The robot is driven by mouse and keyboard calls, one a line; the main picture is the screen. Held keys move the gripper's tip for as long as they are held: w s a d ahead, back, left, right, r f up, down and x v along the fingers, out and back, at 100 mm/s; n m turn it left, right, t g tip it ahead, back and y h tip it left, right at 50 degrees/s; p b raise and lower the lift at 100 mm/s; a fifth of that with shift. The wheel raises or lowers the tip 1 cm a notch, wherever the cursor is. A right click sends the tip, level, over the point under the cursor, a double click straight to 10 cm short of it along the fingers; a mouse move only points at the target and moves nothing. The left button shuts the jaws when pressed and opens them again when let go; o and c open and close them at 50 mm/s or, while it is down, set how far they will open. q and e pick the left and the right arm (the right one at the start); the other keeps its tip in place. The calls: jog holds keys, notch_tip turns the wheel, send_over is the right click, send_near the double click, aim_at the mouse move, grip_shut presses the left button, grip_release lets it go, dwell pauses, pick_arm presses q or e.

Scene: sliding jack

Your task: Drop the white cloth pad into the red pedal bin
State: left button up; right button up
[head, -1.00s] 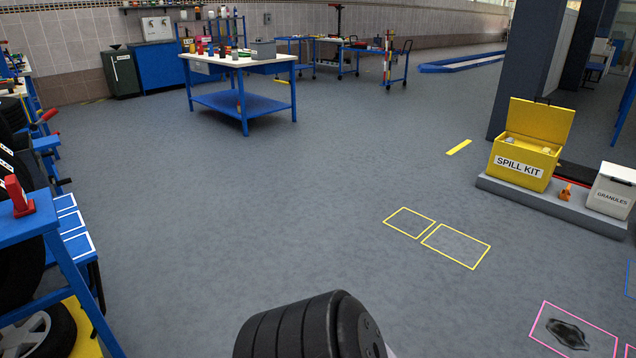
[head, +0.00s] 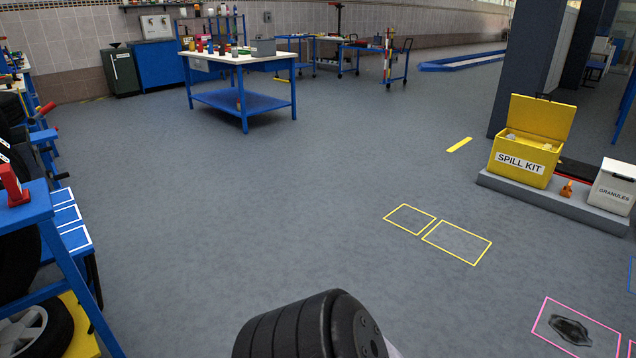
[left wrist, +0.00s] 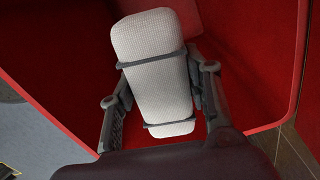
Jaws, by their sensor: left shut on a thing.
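The white cloth pad (left wrist: 152,40) is a pale, textured block with rounded ends in the left wrist view. Red walls, which look like the red pedal bin (left wrist: 240,95), lie behind and around the pad. I cannot tell how far the pad is inside the bin. The bin, the pad and both grippers are out of the head view.
Grey floor (left wrist: 30,140) shows left of the red wall in the left wrist view. In the head view, a yellow spill kit box (head: 522,158) and granules bin (head: 611,188) stand at right. A blue bench (head: 22,212) is at left. The middle floor is clear.

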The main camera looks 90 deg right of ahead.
pick_arm(q)
jog(key=o, duration=1.2)
jog(key=shift+r, duration=0.1)
notch_tip(320, 180, up, 12)
jog(key=shift+s, duration=0.1)
dwell(0.3)
